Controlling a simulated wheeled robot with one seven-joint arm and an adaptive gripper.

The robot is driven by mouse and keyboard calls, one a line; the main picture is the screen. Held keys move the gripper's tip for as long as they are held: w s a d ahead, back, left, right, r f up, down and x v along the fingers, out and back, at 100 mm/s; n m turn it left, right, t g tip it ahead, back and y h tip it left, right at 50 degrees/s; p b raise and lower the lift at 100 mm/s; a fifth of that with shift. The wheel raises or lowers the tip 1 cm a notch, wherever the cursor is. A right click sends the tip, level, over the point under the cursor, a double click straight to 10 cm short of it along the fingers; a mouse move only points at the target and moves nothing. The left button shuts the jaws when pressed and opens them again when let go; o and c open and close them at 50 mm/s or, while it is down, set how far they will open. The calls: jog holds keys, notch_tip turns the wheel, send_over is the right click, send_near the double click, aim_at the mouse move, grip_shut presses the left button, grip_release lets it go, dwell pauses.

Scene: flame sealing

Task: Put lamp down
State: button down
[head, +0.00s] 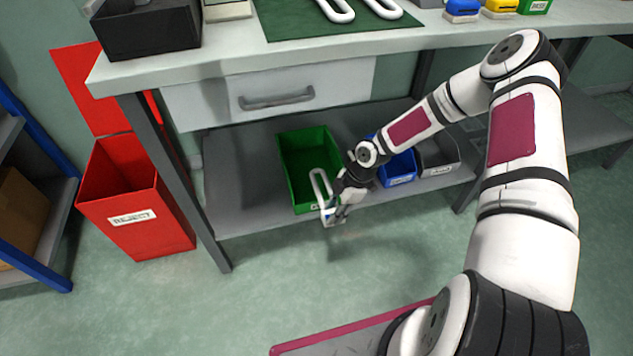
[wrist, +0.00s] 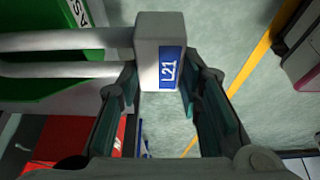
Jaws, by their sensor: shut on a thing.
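The lamp (head: 316,182) is a white U-shaped tube with a white base. In the wrist view its base (wrist: 150,40) carries a blue label reading L21. My gripper (head: 335,212) is shut on the base, with one finger on each side; the fingers also show in the wrist view (wrist: 160,78). The tubes point away from the gripper, over the front of the green bin (head: 291,160) on the lower shelf. In the wrist view the tubes (wrist: 65,55) cross the green bin's edge (wrist: 55,22). I cannot tell whether the lamp touches the bin.
A blue bin (head: 400,168) and a dark grey bin (head: 438,155) stand right of the green bin. The shelf (head: 232,190) lies under a white drawer (head: 277,97). A red reject bin (head: 135,200) stands left. Two more lamps lie on a green mat (head: 320,28) above.

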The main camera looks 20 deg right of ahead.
aim_at(320, 175)
jog(key=w+b, duration=0.4)
jog(key=w, duration=1)
jog(key=shift+w, duration=0.3)
jog(key=shift+f+b, duration=1.05)
jog(key=shift+f, duration=0.7)
jog(key=shift+f, duration=0.1)
jog(key=shift+f+b, duration=0.4)
jog(key=shift+b, duration=0.1)
jog(key=shift+f, duration=0.15)
jog(key=c, duration=1.1)
grip_release()
